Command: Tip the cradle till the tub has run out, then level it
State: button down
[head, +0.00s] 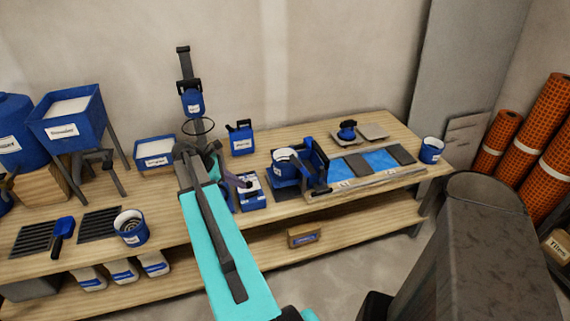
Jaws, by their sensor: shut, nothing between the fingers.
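The blue cradle (317,160) stands on the bench right of centre, with a dark bar at its front. The tub (284,166), blue with a pale inside, sits in it and looks about upright. I cannot tell how much is in it. A tiled panel with blue and grey areas (372,161) lies to the right of the cradle. My gripper (244,186) is left of the cradle, apart from it, and shut with nothing held. It is small and partly hidden behind my teal arm, above a small blue box (251,199).
Blue hoppers and bins (68,122) crowd the left. A ring stand (198,126), a blue jug (241,138) and a blue bin (155,153) stand behind my arm. A blue can (431,150) is at the right end. Orange rolls (536,125) stand beyond the bench (352,209).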

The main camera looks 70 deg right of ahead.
jog(key=s+d+r+g, duration=0.1)
jog(key=s+d+r, duration=0.4)
jog(key=d+r, duration=0.2)
jog(key=shift+r, duration=0.45)
jog(key=s+d+f+p, duration=0.4)
jog(key=s+d, duration=0.2)
jog(key=s, duration=0.2)
jog(key=shift+d+f, duration=0.35)
jog(key=shift+f, duration=0.05)
jog(key=shift+s, duration=0.1)
dwell(0.3)
